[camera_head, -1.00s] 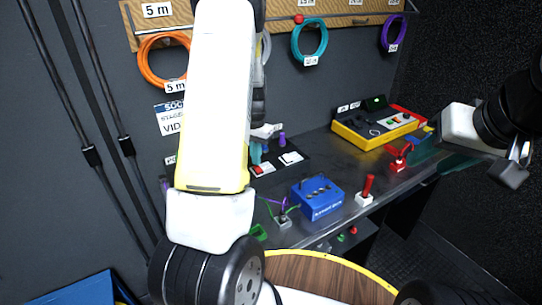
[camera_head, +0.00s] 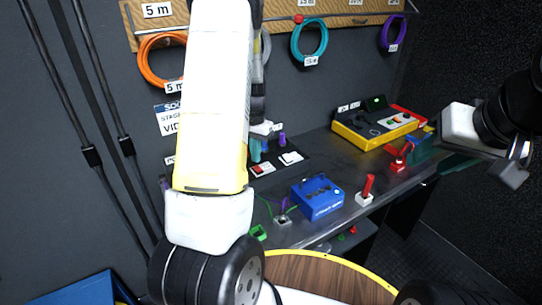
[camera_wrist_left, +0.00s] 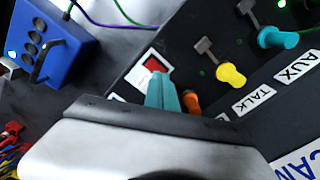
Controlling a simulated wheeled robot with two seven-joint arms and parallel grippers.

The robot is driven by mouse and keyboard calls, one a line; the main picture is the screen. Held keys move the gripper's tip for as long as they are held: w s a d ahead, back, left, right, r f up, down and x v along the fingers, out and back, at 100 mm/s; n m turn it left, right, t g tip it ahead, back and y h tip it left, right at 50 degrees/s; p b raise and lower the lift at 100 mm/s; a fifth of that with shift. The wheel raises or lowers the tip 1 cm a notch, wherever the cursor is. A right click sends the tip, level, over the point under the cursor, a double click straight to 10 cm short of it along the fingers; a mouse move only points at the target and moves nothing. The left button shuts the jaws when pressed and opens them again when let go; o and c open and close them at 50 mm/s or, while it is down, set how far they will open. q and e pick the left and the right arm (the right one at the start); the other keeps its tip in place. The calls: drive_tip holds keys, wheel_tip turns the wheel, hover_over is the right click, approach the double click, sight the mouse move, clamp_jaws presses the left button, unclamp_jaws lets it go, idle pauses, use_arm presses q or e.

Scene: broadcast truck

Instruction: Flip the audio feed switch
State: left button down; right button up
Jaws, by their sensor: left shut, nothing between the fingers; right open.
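A white switch plate with a red rocker (camera_wrist_left: 155,65) shows in the left wrist view. The fingertips of my left gripper (camera_wrist_left: 161,90) are teal, shut and empty, right beside it; I cannot tell whether they touch it. In the head view, the red-and-white switch (camera_head: 262,169) lies on the dark panel, just below my left gripper (camera_head: 255,150), which is partly hidden by its arm. Another white switch plate (camera_head: 291,158) is to its right. I cannot read which one is the audio feed switch. My right gripper (camera_head: 438,153) is open and empty over the desk's right side.
A blue box (camera_head: 318,198) with a handle, a red lever on a white base (camera_head: 367,190) and a yellow console (camera_head: 372,128) stand on the desk. In the left wrist view, yellow (camera_wrist_left: 231,75) and teal (camera_wrist_left: 278,39) knobs sit near the TALK and AUX labels.

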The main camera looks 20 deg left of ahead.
sight(256, 166)
use_arm(q)
drive_tip(key=shift+r, duration=2.45)
drive_tip(key=s+d+r+n+t+h, duration=0.1)
drive_tip(key=s+d+r+t, duration=0.1)
drive_tip(key=s+d+r, duration=0.4)
drive_tip(key=s+d+r+t+h, duration=0.1)
drive_tip(key=s+r, duration=0.2)
drive_tip(key=r, duration=0.5)
drive_tip(key=s+d+r+t, duration=0.1)
drive_tip(key=s+d+r, duration=0.1)
drive_tip(key=s, duration=0.5)
drive_tip(key=s+d+r+t, duration=0.2)
drive_tip(key=s+d+r, duration=0.1)
drive_tip(key=s, duration=0.5)
drive_tip(key=shift+d+r+n, duration=0.25)
drive_tip(key=shift+d+n, duration=0.15)
drive_tip(key=shift+d, duration=0.2)
